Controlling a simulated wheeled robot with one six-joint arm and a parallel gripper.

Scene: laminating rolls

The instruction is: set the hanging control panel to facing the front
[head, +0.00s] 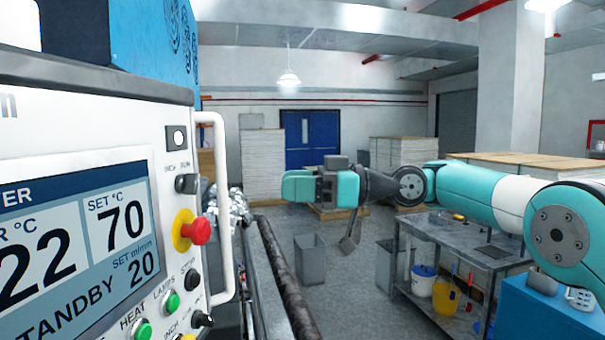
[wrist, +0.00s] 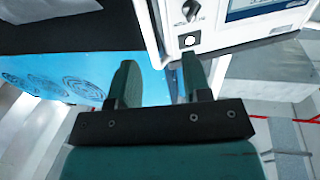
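The control panel (head: 170,215) fills the left of the head view, close to the camera, its screen and buttons visible at a slant. A white bar handle (head: 226,210) runs along its right edge. Part of the panel (wrist: 215,30) also shows at the top right of the wrist view, with a knob and a screen corner. My gripper (head: 298,187) is to the right of the panel in the head view, apart from the handle. The panel's mount is not clear.
A blue machine housing (head: 180,35) stands behind the panel. A dark roller (head: 285,275) runs below it on the right. A grey bin (head: 310,258) stands on the floor. A workbench (head: 470,250) with buckets is at the right. Open floor lies between.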

